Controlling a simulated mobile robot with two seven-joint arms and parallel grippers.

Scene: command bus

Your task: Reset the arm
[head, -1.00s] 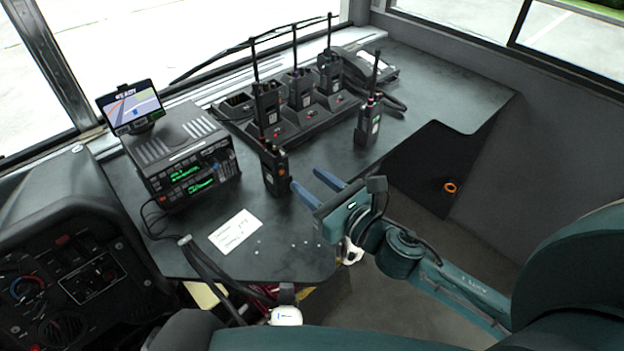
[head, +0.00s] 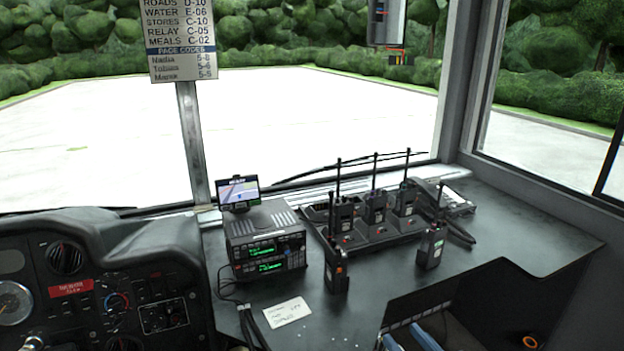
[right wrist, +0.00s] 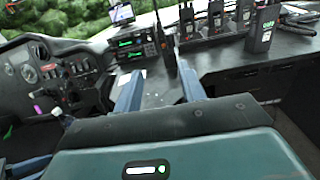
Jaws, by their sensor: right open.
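My right gripper (head: 404,334) shows at the bottom edge of the head view. Its two blue fingers are apart with nothing between them, near the front edge of the counter (head: 366,318). In the right wrist view the open fingers (right wrist: 160,82) point toward the counter, and the gap between them is empty. A black handheld radio with an orange button (head: 336,268) stands upright on the counter, ahead and left of the fingers and apart from them. Most of the right arm is below the head view.
A charger rack (head: 372,240) holds several radios. Another radio (head: 430,246) stands to its right. A radio unit with green displays (head: 268,256) and a small screen (head: 238,193) stand left. A white card (head: 287,312) lies in front. The dashboard (head: 110,290) is at left.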

